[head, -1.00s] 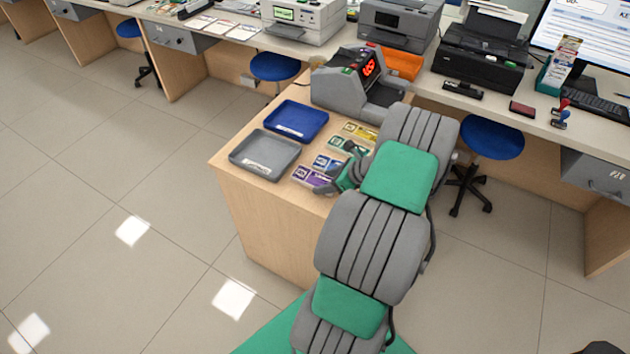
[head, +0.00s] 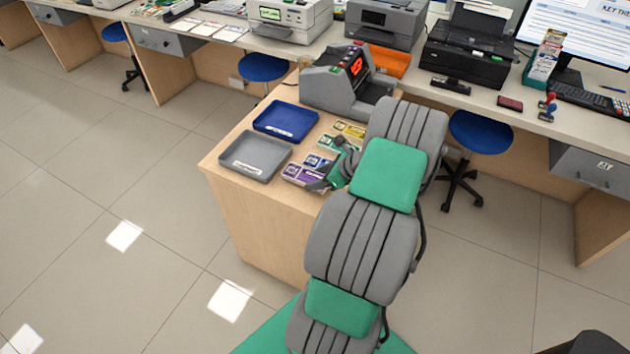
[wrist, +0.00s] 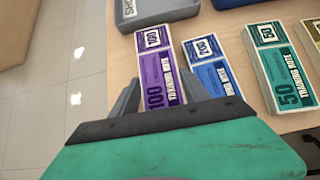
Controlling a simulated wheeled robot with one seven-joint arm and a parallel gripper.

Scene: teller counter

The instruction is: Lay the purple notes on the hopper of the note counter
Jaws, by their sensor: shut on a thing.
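The purple notes (wrist: 157,75) form a bundle marked 100. In the wrist view my gripper (wrist: 158,90) has a finger on each side of it, shut on it. In the head view the purple notes (head: 301,176) lie at the near end of the row on the wooden counter, with my gripper (head: 318,182) at their right end. The note counter (head: 345,82) is a grey machine with a red lit display at the back of the counter. Its hopper is partly hidden behind my arm.
Blue notes (wrist: 213,73), green notes (wrist: 275,72) and yellow notes (head: 350,130) lie in a row beside the purple ones. A grey tray (head: 240,171) and a blue tray (head: 262,129) stand to the left. An orange box (head: 390,62) is behind the note counter.

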